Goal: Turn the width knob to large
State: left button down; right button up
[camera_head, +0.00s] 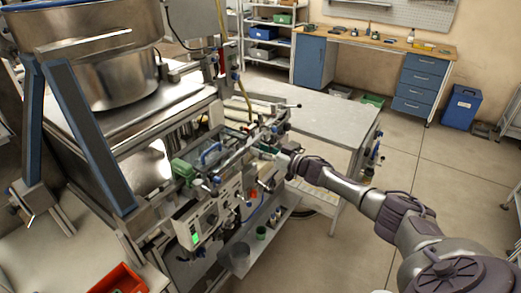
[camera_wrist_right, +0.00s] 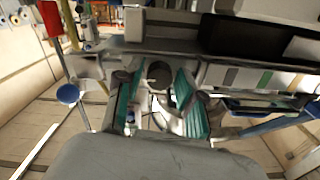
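A dark round knob (camera_wrist_right: 160,74) on a light mount shows in the right wrist view, beneath a machine rail. I take it for the width knob, but its marking cannot be read. My right gripper (camera_wrist_right: 158,103) has its two green-padded fingers apart, one on each side of the knob's line. No contact with the knob can be made out. In the head view my right gripper (camera_head: 273,156) is at the right end of the machine (camera_head: 215,165), where the knob cannot be told apart. My left gripper is not in view.
A control panel (camera_head: 205,220) with a green display is on the machine's front. A large metal drum (camera_head: 118,78) stands at the left. A grey table (camera_head: 325,115) is behind my right arm. A red bin (camera_head: 120,281) is at the bottom left. Open floor lies at the right.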

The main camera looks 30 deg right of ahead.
jog(key=shift+r, duration=0.1)
jog(key=v, duration=1.2)
dwell(0.4)
jog(key=s+a+f+m+g+h+b, duration=0.15)
jog(key=s+f, duration=0.35)
jog(key=f, duration=0.8)
jog(key=s+a+f+g+h+b, duration=0.1)
jog(key=s+f+g+h+b, duration=0.2)
jog(key=f, duration=1)
jog(key=s+a+f+m+g+h, duration=0.1)
jog(key=s+f+h, duration=0.35)
jog(key=f, duration=0.75)
jog(key=s+a+f+n+g+b, duration=0.1)
jog(key=s+a+f+g, duration=0.2)
jog(key=s+a+f, duration=0.4)
jog(key=s+a+f+n+g+y+b, duration=0.1)
jog(key=s+a+f+g, duration=0.2)
jog(key=s, duration=1.4)
jog(key=s+a+f+n+g+y+b, duration=0.1)
jog(key=s+a+f+g, duration=0.3)
jog(key=s+a+f, duration=0.7)
notch_tip(320, 180, down, 3)
jog(key=shift+s+f+b, duration=0.1)
jog(key=shift+s+b, duration=0.4)
jog(key=shift+s, duration=0.6)
